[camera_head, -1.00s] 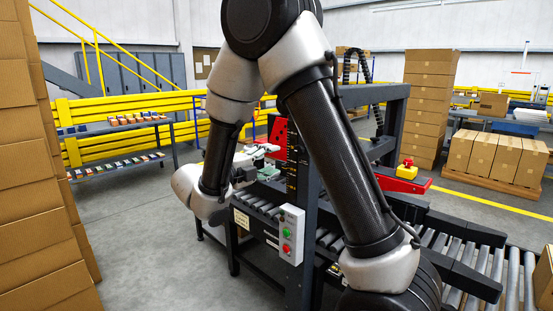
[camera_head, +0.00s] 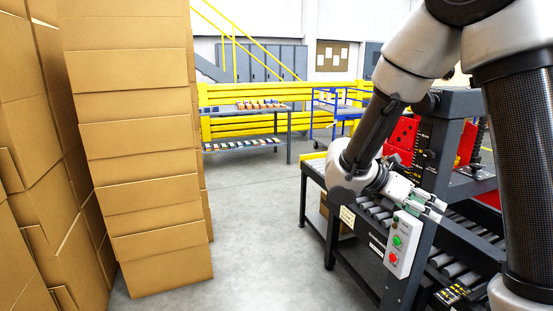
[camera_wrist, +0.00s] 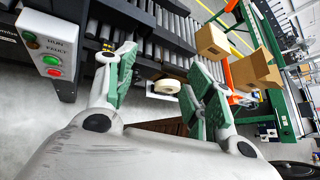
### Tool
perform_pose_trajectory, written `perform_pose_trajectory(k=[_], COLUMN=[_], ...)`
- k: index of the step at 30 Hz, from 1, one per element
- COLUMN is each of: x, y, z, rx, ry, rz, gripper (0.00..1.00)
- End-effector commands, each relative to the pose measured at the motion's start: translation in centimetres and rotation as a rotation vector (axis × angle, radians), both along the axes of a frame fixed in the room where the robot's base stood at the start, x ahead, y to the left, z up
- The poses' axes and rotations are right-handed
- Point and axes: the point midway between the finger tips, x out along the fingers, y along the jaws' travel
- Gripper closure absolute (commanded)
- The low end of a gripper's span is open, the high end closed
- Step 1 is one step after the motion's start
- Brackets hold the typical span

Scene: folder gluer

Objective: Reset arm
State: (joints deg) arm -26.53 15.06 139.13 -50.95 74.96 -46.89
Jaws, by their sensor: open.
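My arm folds down from the upper right of the head view. My gripper (camera_head: 428,199) hangs in front of the machine's dark frame, just above the control box (camera_head: 404,243) with its green and red buttons. In the wrist view my gripper (camera_wrist: 163,88) is open, its green-padded fingers spread apart with nothing held. A cream ring-shaped roll (camera_wrist: 168,86) shows beyond the gap between the fingers. The control box also shows at the upper left of the wrist view (camera_wrist: 47,45), labelled RUN and FAULT.
Tall stacks of cardboard boxes (camera_head: 140,150) fill the left. Clear grey floor (camera_head: 255,225) lies between them and the roller conveyor (camera_head: 375,213). A shelf table (camera_head: 250,112) and yellow rails (camera_head: 225,95) stand behind. Brown cartons (camera_wrist: 212,42) show in the wrist view.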

Motion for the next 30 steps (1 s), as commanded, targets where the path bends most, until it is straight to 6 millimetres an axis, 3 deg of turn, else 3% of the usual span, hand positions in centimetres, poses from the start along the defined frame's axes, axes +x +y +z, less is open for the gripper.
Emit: perform_pose_trajectory(k=[3, 6, 13, 17, 22, 30], x=[-5.2, -8.5, -12.8, -14.4, -15.8, -16.2], y=[-0.6, 0.1, 2.1, 2.0, 0.5, -0.3], z=[0.0, 0.3, 3.3, 5.7, 8.2, 8.8], rx=[0.231, 0.394, 0.726, 0.88, 0.971, 0.979], ry=[-0.377, -0.639, -1.023, -1.131, -1.254, -1.296], rz=[-0.435, -0.802, -1.459, -1.598, -1.63, -1.646], gripper=[0.47, 0.47, 0.47, 0.47, 0.47, 0.47])
